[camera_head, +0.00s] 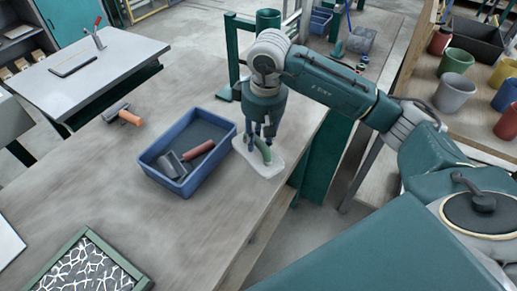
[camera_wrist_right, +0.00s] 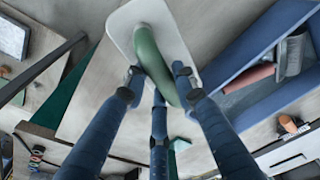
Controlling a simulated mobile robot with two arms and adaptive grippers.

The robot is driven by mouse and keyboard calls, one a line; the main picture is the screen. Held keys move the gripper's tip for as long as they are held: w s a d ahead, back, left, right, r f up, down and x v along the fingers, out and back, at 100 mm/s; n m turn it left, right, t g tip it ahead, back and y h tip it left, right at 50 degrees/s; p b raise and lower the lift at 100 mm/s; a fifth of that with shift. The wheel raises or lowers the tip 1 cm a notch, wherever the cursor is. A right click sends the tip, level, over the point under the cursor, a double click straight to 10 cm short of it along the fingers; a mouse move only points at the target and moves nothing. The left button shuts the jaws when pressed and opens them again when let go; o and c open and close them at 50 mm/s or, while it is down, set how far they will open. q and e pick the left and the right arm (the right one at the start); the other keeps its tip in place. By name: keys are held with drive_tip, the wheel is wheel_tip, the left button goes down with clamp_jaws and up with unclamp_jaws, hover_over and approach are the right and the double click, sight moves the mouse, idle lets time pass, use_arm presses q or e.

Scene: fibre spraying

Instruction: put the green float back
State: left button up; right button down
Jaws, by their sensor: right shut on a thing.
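The green float has a pale rectangular plate (camera_head: 270,166) and a green handle (camera_head: 263,149). In the head view it is at the right edge of the workbench, just right of the blue tray. My right gripper (camera_head: 262,136) is over it, fingers pointing down and shut on the green handle. In the right wrist view the handle (camera_wrist_right: 152,62) lies between the fingers (camera_wrist_right: 158,82), with the plate (camera_wrist_right: 178,30) beyond it. I cannot tell whether the plate touches the bench. My left gripper is not in view.
The blue tray (camera_head: 146,160) holds a tool with a red handle (camera_head: 199,154). A roller with an orange handle (camera_head: 130,117) lies behind it on the workbench (camera_head: 70,190). A green frame with a white pattern (camera_head: 84,236) is at the front left. Several coloured pots stand far right.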

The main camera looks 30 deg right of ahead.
sight(259, 151)
drive_tip(key=shift+f, duration=0.85)
wheel_tip(259, 151, down, 4)
drive_tip(key=shift+r+p, duration=0.1)
drive_tip(key=shift+p, duration=0.5)
drive_tip(key=shift+f, duration=0.2)
drive_tip(key=c, duration=1.4)
unclamp_jaws()
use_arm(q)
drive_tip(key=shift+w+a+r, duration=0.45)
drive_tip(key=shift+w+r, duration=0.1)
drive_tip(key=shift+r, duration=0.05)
